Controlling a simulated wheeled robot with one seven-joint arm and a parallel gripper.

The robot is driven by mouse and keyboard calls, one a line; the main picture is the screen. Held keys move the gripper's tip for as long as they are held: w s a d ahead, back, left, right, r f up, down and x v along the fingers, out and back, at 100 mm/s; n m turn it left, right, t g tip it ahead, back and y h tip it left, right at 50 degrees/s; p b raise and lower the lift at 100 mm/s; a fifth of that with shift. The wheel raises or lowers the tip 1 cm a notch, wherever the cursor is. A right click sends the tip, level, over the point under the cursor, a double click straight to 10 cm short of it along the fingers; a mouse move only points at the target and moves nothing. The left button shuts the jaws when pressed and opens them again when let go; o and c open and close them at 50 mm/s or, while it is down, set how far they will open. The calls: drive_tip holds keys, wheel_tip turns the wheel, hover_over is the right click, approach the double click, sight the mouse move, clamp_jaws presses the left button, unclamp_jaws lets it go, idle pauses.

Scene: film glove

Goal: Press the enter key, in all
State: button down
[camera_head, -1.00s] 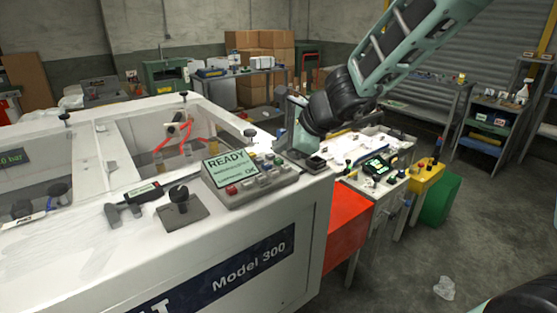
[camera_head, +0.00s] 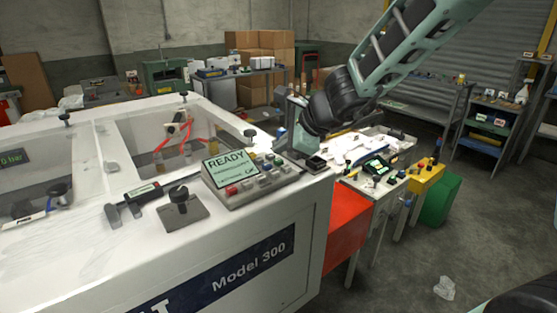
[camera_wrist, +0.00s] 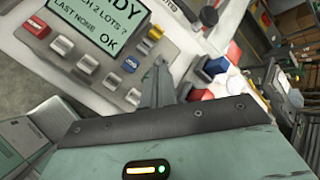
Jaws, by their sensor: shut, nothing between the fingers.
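The control panel (camera_head: 232,198) sits on the white machine top, with a lit green screen (camera_head: 227,168) reading READY. The screen (camera_wrist: 98,28) also shows in the wrist view, reading "LAST NONE" and "OK". A red key (camera_head: 231,190), several pale keys (camera_wrist: 87,65) and a yellow key (camera_wrist: 155,33) show on the panel. I cannot read any key label, so I cannot tell which is enter. My gripper (camera_wrist: 158,82) is shut and empty, its fingertips close to the panel's keys; touching or apart I cannot tell. In the head view my gripper (camera_head: 293,152) is at the panel's right end.
A black knob on a plate (camera_head: 181,205) and a dark handled tool (camera_head: 135,197) lie left of the panel. A small black box (camera_head: 316,163) is at the machine's right edge.

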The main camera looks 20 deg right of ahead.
drive_tip(key=shift+f, duration=0.1)
idle(0.3)
drive_tip(key=shift+f+b, duration=0.3)
drive_tip(key=shift+b, duration=0.25)
drive_tip(key=shift+f+b, duration=0.45)
idle(0.5)
idle(0.4)
drive_tip(key=shift+r+p, duration=0.75)
drive_tip(key=shift+r, duration=0.15)
wheel_tip(320, 180, up, 5)
drive_tip(key=p, duration=0.4)
drive_tip(key=shift+p, duration=0.3)
